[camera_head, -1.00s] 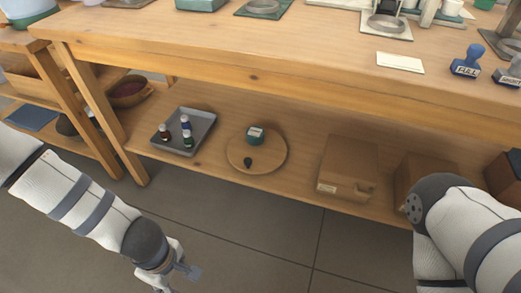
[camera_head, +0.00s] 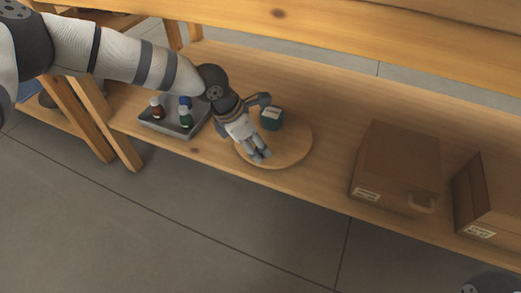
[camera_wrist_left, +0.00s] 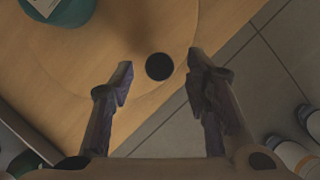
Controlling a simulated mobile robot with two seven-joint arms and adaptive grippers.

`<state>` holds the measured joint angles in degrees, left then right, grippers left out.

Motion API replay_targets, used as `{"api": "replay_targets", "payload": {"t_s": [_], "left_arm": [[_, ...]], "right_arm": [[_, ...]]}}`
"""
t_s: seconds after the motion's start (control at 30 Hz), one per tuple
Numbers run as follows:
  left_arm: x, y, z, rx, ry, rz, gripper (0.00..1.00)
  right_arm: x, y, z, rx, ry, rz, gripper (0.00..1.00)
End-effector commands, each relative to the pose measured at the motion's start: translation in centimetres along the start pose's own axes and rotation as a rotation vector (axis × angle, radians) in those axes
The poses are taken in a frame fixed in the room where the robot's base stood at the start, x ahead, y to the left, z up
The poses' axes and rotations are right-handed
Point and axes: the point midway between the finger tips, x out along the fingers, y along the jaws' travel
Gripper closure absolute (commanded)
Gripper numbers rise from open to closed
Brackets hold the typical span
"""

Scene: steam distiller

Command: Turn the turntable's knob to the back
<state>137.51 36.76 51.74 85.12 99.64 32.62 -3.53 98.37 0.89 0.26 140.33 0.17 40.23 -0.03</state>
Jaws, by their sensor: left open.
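The turntable (camera_head: 296,150) is a round wooden disc on the low shelf. A teal jar (camera_head: 271,118) with a pale label stands on its back part, and it also shows at the top left of the left wrist view (camera_wrist_left: 65,12). The turntable's knob (camera_wrist_left: 159,67) is a dark round shape in the left wrist view; in the head view my gripper hides it. My left gripper (camera_head: 260,157) is over the turntable's front part, pointing down. In the left wrist view its open fingers (camera_wrist_left: 160,68) are on either side of the knob, with gaps.
A grey tray (camera_head: 160,130) with several small bottles is close on the left, near my left wrist. A brown box (camera_head: 395,165) with a handle and another box (camera_head: 485,205) stand to the right. The tabletop (camera_head: 300,25) overhangs the shelf. The floor in front is clear.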

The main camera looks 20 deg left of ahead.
Motion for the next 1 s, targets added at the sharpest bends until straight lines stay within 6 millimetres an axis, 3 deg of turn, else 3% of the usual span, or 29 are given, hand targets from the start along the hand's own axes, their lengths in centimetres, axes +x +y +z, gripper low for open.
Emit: {"api": "replay_targets", "payload": {"t_s": [0.1,0.4,0.6,1.0], "left_arm": [[1.49,-0.01,-0.07,0.000,0.001,-0.001,0.57],[1.62,0.00,0.04,0.001,0.000,0.001,0.57],[1.62,-0.01,0.03,0.001,0.000,0.001,1.00],[1.62,0.03,0.10,-0.013,0.001,0.007,1.00]], "right_arm": [[0.50,0.04,-0.13,-0.001,-0.013,0.001,0.60],[0.48,0.06,-0.07,-0.001,-0.014,0.001,0.60],[0.48,0.05,-0.08,-0.001,-0.014,0.001,0.60],[0.34,0.04,-0.05,0.000,-0.010,0.001,0.60]]}}
